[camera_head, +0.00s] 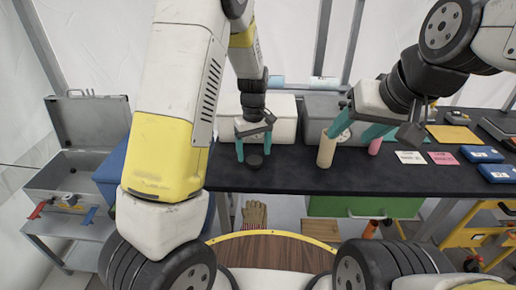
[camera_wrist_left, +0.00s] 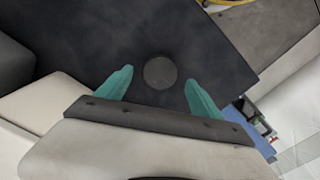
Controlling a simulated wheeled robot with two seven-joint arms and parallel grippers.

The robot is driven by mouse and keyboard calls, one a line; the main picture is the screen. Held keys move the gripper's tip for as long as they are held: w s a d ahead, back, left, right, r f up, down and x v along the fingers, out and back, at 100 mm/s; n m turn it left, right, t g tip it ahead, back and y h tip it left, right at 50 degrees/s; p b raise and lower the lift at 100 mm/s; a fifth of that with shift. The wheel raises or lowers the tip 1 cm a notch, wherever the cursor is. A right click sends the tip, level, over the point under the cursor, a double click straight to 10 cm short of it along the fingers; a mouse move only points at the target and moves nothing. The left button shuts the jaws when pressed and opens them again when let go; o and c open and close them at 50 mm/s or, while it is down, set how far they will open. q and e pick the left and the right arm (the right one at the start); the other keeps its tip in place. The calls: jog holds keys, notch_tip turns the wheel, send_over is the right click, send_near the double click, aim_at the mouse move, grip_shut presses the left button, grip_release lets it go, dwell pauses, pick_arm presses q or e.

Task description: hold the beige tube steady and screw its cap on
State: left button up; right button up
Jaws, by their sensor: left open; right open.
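The beige tube (camera_head: 326,152) stands upright near the front edge of the dark table. A dark round cap (camera_head: 255,161) lies on the table to its left; it also shows in the left wrist view (camera_wrist_left: 160,72). My left gripper (camera_head: 253,154) is open above the cap, with one teal finger to each side of it. In the left wrist view the cap shows between the fingertips (camera_wrist_left: 159,78), apart from both. My right gripper (camera_head: 349,135) is open. Its left finger is at the beige tube's top; I cannot tell whether they touch.
A pink tube (camera_head: 375,146) stands close to my right gripper's other finger. White (camera_head: 283,112) and grey (camera_head: 318,112) bins stand behind. Labels (camera_head: 411,157) and blue boxes (camera_head: 482,155) lie at the right. An open grey case (camera_head: 85,170) is at the left. The table between cap and tube is clear.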

pick_arm(q)
notch_tip(320, 180, down, 2)
jog(key=shift+f, duration=0.2)
jog(key=c, duration=1.5)
jog(key=shift+c, duration=0.2)
jog(key=shift+r, duration=0.1)
jog(key=shift+r, duration=0.55)
notch_tip(320, 180, up, 2)
jog(key=shift+r, duration=0.15)
jog(key=s+d+r, duration=0.1)
jog(key=s+d, duration=0.1)
jog(key=s, duration=1.4)
jog(key=shift+r, duration=0.25)
